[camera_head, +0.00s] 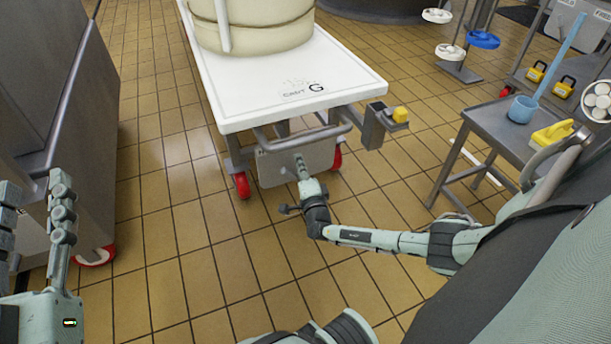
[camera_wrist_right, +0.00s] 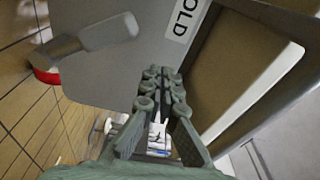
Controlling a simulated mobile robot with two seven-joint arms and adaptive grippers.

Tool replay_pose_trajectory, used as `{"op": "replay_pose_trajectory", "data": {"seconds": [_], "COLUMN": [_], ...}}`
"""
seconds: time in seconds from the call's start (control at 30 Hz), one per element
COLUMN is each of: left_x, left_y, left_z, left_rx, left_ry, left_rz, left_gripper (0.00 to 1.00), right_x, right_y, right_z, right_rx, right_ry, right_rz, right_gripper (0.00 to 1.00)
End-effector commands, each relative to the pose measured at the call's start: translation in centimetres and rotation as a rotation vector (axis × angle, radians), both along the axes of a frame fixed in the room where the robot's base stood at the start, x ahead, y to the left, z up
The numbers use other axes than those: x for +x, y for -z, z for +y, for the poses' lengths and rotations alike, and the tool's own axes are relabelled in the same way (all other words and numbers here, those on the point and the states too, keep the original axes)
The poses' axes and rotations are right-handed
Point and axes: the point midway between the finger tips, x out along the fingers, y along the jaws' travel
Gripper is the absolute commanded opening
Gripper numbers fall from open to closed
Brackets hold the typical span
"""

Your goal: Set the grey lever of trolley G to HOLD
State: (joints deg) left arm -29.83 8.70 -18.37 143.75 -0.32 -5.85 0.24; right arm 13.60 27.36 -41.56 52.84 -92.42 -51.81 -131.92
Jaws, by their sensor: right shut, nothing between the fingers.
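Trolley G (camera_head: 350,78) has a white top marked "CART G". A grey plate (camera_head: 270,172) hangs below its front handle; it also shows in the wrist view (camera_wrist_right: 92,80). A grey lever (camera_wrist_right: 108,33) shows at upper left in the wrist view, left of my right fingers and apart from them. A label (camera_wrist_right: 184,18) reads "OLD", its first letter hidden or cut off. My right gripper (camera_head: 301,160) is shut and empty, in front of the plate; its fingertips (camera_wrist_right: 161,73) point toward it. The lever cannot be made out in the head view. My left gripper (camera_head: 34,184) is open and empty, far left.
A large cream vessel (camera_head: 250,32) stands on the trolley. A bracket with a yellow knob (camera_head: 400,114) juts from its right corner. A grey side table (camera_head: 485,118) with a blue ladle (camera_head: 522,108) stands right. A metal cabinet (camera_head: 85,110) stands left. Tiled floor between is open.

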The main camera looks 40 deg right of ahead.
Motion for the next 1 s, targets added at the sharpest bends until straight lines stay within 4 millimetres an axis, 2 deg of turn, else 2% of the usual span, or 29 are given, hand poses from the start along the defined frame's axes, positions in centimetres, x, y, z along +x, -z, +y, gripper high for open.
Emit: {"op": "replay_pose_trajectory", "data": {"seconds": [0.03, 0.1, 0.3, 0.4, 0.6, 1.0], "left_x": [0.4, 0.9, 1.5, 1.6, 1.5, 1.5], "left_y": [0.8, 2.5, 6.4, 7.7, 8.8, 8.9], "left_z": [0.2, 0.7, 2.1, 2.7, 3.2, 3.2], "left_rx": [0.028, 0.064, 0.147, 0.173, 0.194, 0.193], "left_ry": [-0.007, -0.019, -0.051, -0.062, -0.071, -0.070], "left_rz": [0.057, 0.127, 0.295, 0.349, 0.396, 0.397], "left_gripper": [0.40, 0.40, 0.40, 0.40, 0.40, 0.40], "right_x": [-1.5, -2.8, -6.1, -7.3, -8.3, -8.4], "right_y": [0.4, 0.6, 1.0, 1.1, 1.3, 1.3], "right_z": [0.8, 1.1, 2.2, 2.6, 2.9, 2.8], "right_rx": [0.005, 0.004, 0.003, 0.003, 0.001, 0.001], "right_ry": [-0.004, -0.003, 0.000, 0.001, 0.002, 0.003], "right_rz": [0.010, 0.010, 0.008, 0.006, 0.005, 0.005], "right_gripper": [0.00, 0.00, 0.00, 0.00, 0.00, 0.00]}}
